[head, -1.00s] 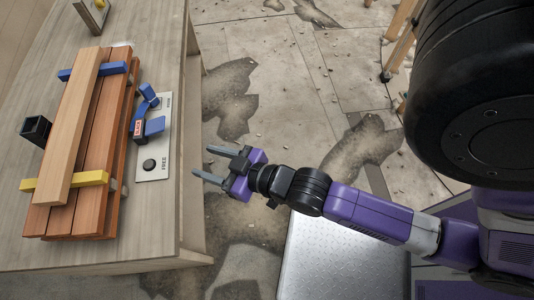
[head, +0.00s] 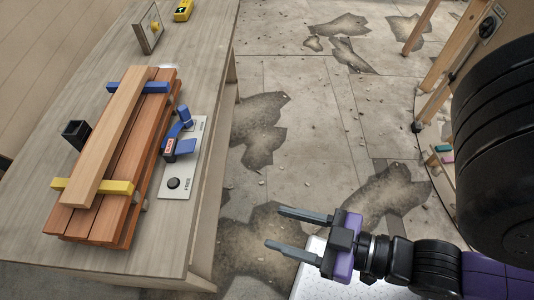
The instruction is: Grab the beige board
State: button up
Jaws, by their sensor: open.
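The beige board (head: 110,135) is a long, light wooden plank. It lies lengthwise on top of a stack of reddish-brown boards (head: 122,207) on the workbench (head: 75,95), in the left part of the head view. A blue bar (head: 153,88) shows near its far end and a yellow bar (head: 118,188) near its near end, both crossing the stack. My gripper (head: 280,228) is open and empty. It is right of the workbench, over the floor, well apart from the board, with its fingers pointing left.
A plate with a blue lever (head: 180,145) and a black knob (head: 173,183) sits right of the stack. A black square cup (head: 76,133) stands left of it. A framed piece (head: 150,28) and a yellow device (head: 183,10) are at the far end. Stained floor lies right of the bench.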

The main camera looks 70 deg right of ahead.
aim_at(80, 191)
jog(key=i+l+u, duration=0.15)
jog(key=l, duration=0.5)
jog(key=i+l+u, duration=0.1)
jog(key=i+l, duration=0.2)
jog(key=l, duration=0.4)
jog(key=i+l+u, duration=0.15)
jog(key=l, duration=0.6)
jog(key=i+l+u, duration=0.15)
jog(key=l, duration=0.55)
jog(key=i+l+u, duration=0.15)
jog(key=l, duration=0.6)
jog(key=i+l+u, duration=0.1)
jog(key=l, duration=0.65)
